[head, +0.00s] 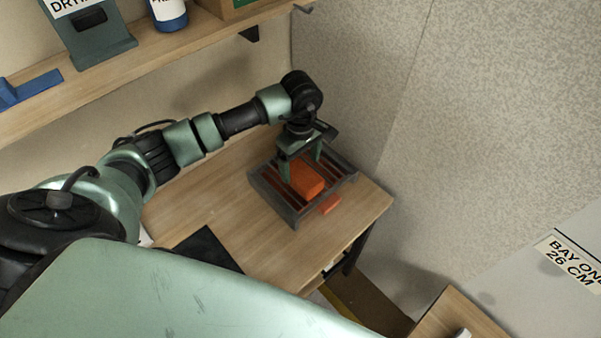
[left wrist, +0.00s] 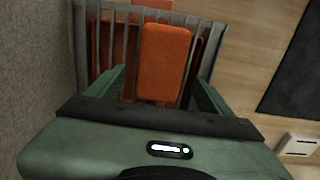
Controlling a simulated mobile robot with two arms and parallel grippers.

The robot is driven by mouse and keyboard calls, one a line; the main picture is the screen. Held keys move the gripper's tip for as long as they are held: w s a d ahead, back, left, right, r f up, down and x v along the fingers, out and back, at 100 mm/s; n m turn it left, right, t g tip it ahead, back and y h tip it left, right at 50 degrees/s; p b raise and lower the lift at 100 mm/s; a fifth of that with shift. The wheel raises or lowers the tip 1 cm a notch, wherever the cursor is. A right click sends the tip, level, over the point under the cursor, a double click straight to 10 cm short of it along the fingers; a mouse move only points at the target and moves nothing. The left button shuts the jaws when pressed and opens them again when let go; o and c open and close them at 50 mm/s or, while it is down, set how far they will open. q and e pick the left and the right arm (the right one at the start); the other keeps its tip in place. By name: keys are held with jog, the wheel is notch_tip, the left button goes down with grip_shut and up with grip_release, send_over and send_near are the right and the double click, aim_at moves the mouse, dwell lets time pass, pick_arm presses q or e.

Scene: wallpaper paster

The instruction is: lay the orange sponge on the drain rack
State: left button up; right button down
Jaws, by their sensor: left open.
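The orange sponge (head: 308,180) is a block lying on top of the slats of the grey drain rack (head: 293,217). In the left wrist view the sponge (left wrist: 164,62) lies along the slats of the rack (left wrist: 106,45). My left gripper (head: 301,164) points down over the rack with its fingers open on either side of the sponge. In the left wrist view, gaps show between the sponge and both fingers. My right gripper is not in view.
A orange-red layer shows under the slats, and a small orange piece (head: 329,204) sticks out at the rack's front. The rack stands on a wooden table (head: 218,196) near the wall corner. A black mat (head: 207,249) lies to the left. A shelf (head: 110,82) runs above.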

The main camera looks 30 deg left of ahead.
aim_at(301, 172)
pick_arm(q)
notch_tip(301, 172, up, 8)
jog(key=b, duration=0.2)
jog(key=shift+f, duration=0.1)
dwell(0.4)
